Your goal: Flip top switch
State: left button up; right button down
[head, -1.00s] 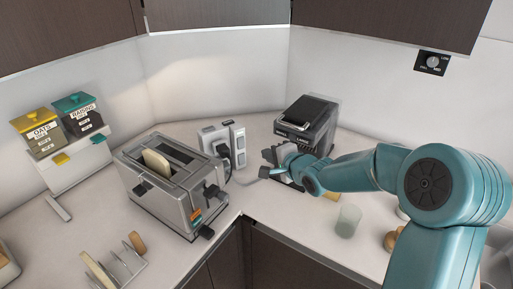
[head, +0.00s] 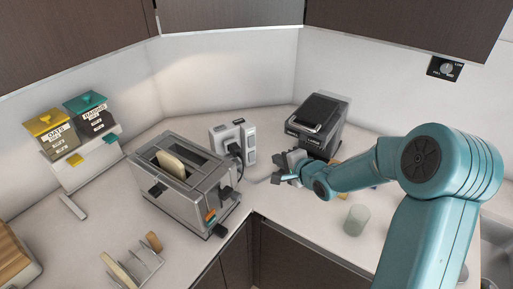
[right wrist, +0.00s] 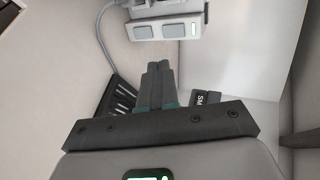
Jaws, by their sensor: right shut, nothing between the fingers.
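A white power outlet unit (head: 233,143) stands on the counter behind the toaster, with a dark plug in it. A narrow strip of switches (head: 250,146) runs up its right side. The right wrist view shows two grey rocker switches (right wrist: 162,30) on the unit; I cannot tell which is the top one or how they are set. My right gripper (head: 279,178) is shut and empty, to the right of the unit and apart from it. In the right wrist view its fingertips (right wrist: 158,66) point toward the switches with a gap between. My left gripper is not in view.
A toaster (head: 187,190) with a bread slice stands left of the outlet. A black coffee machine (head: 318,122) is behind my right gripper. A cable (right wrist: 101,35) runs by the outlet.

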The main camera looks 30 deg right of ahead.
jog(key=b, duration=0.3)
send_near(252, 144)
notch_tip(252, 144, down, 3)
jog(key=w, duration=0.1)
jog(key=shift+w+d+f+p, duration=0.15)
jog(key=shift+w+p, duration=0.35)
jog(key=shift+w, duration=1.85)
jog(key=shift+w+t+b, duration=0.2)
jog(key=shift+t+b, duration=0.1)
jog(key=shift+b, duration=0.7)
